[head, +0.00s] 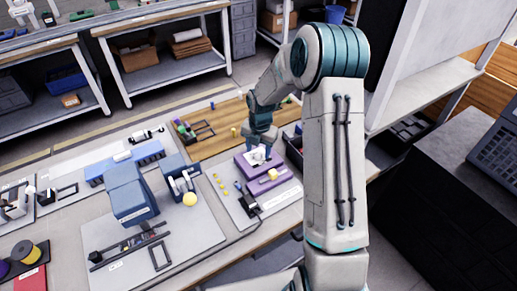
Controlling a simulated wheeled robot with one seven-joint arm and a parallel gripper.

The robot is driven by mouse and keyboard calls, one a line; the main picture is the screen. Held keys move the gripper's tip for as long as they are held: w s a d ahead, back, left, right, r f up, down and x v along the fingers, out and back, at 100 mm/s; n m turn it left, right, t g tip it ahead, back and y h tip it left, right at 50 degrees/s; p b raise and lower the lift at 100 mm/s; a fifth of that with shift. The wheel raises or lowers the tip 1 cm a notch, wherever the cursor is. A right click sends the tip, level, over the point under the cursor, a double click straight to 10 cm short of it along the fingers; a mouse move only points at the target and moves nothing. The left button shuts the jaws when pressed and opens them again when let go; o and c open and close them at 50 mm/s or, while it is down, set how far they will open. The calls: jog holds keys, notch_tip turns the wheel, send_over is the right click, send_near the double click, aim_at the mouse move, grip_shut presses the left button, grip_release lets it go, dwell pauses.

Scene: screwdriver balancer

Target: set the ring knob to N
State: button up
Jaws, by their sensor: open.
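My gripper (260,142) points down over a purple block (241,162) on the pale mat right of the picture's middle. A small white part (257,156) sits on that block, right under my gripper. I cannot tell whether my fingers touch it. A second purple block (262,186) lies just in front, with a pale yellow round piece (273,174) on it. No ring knob or letter N can be made out at this size, and my gripper may cover part of it. My gripper is open.
A blue machine (128,190) and a yellow ball (190,199) stand further left. A dark bin (294,150) is close on the right. A wooden board (212,142) lies behind.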

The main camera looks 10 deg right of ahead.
jog(key=shift+f, duration=0.35)
jog(key=c, duration=1)
